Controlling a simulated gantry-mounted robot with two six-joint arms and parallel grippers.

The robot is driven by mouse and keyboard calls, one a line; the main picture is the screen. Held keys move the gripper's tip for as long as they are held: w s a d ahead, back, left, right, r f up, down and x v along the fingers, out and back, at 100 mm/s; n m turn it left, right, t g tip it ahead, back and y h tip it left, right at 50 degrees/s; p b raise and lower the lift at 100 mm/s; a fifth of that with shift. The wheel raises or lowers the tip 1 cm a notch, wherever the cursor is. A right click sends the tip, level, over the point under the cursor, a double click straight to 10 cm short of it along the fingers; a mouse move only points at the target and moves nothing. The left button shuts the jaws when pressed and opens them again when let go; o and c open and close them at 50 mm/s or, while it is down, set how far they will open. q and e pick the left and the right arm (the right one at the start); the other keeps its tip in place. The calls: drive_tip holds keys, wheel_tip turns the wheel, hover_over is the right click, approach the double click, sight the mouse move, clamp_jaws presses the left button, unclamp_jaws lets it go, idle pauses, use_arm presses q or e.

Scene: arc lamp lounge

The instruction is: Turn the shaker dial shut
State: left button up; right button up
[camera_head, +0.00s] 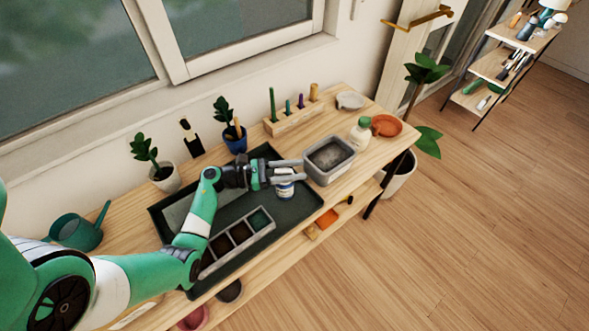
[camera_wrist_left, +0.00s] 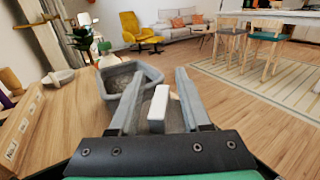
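The shaker (camera_head: 285,188) is a small white bottle with a dark blue label band, standing upright at the right part of the dark tray (camera_head: 224,219). My left gripper (camera_head: 303,169) is over its top, with its fingers pointing right and hiding part of it. In the left wrist view, a white upright block (camera_wrist_left: 158,108), apparently the dial on top of the shaker, stands between the two spread fingers (camera_wrist_left: 155,85). Gaps show on both sides of it, so the fingers look open around it and not touching. My right gripper is out of view.
A grey basin (camera_head: 309,167) stands just beyond my left fingertips. A compartment box (camera_head: 206,262) lies on the tray below the arm.

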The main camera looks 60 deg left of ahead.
use_arm(q)
drive_tip(key=v, duration=1.1)
drive_tip(key=shift+s+a, duration=0.15)
drive_tip(key=shift+s, duration=0.15)
